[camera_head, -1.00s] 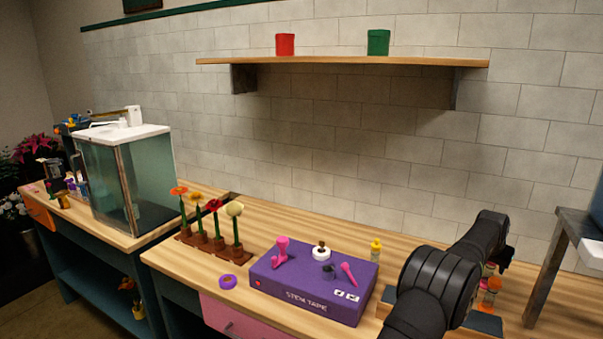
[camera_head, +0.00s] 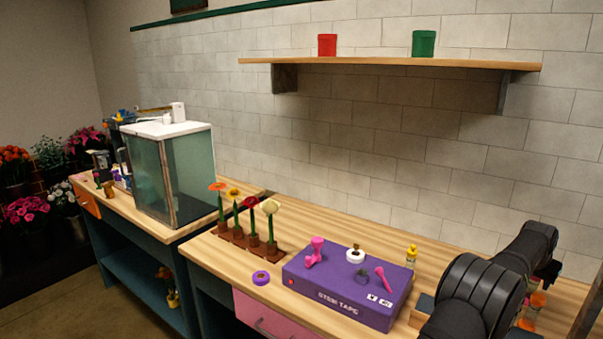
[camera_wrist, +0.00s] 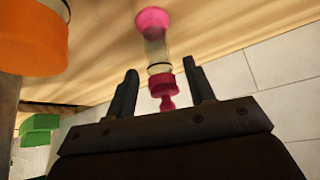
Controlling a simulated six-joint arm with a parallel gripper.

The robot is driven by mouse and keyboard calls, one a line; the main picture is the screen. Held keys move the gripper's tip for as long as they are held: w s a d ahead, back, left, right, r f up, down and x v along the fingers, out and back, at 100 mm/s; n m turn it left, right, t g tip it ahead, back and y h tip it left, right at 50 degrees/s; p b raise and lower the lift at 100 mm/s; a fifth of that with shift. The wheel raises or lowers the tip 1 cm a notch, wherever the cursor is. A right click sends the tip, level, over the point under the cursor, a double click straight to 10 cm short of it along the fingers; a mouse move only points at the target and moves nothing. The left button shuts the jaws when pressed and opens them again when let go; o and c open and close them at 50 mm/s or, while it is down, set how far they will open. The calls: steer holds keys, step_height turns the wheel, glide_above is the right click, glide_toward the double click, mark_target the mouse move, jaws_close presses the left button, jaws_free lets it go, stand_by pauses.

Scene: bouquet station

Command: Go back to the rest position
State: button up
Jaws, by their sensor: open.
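In the wrist view my gripper (camera_wrist: 163,71) is open, its two dark fingers apart. A clear bottle with a pink end and a dark red end (camera_wrist: 160,82) shows in line with the gap between the fingers. I cannot tell how far beyond the fingertips it is, and nothing looks clamped. In the head view my black arm reaches over the right end of the bench, and my gripper's fingers cannot be made out there.
The purple stem tape box (camera_head: 347,287) lies left of my arm, with small pink tools on it. A yellow bottle (camera_head: 411,256) stands behind it. An orange bottle (camera_head: 536,302) is close by my arm. Potted flowers (camera_head: 245,238) and a glass tank (camera_head: 172,175) stand farther left.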

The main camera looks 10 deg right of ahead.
steer(key=v, duration=1)
steer(key=x, duration=1.2)
steer(key=shift+f, duration=0.2)
step_height(320, 180, up, 10)
steer(key=shift+d+f, duration=0.1)
steer(key=shift+w+a+r, duration=0.4)
steer(key=shift+w, duration=0.1)
steer(key=w+a+r+n+t+y, duration=0.1)
steer(key=w+a+r+n, duration=0.1)
steer(key=w+a, duration=0.6)
steer(key=w+a+r+n+t, duration=0.1)
steer(key=w+a+r+n, duration=0.1)
steer(key=w+a, duration=0.6)
steer(key=w+a+n+y, duration=0.1)
steer(key=a+n, duration=0.2)
steer(key=a, duration=1.4)
steer(key=w+a+r+n+t+y, duration=0.1)
steer(key=a+n+y, duration=0.1)
steer(key=a, duration=1.6)
steer(key=shift+w+a+r+n+t, duration=0.25)
steer(key=shift+w+r+n+t, duration=0.1)
steer(key=shift+n, duration=0.25)
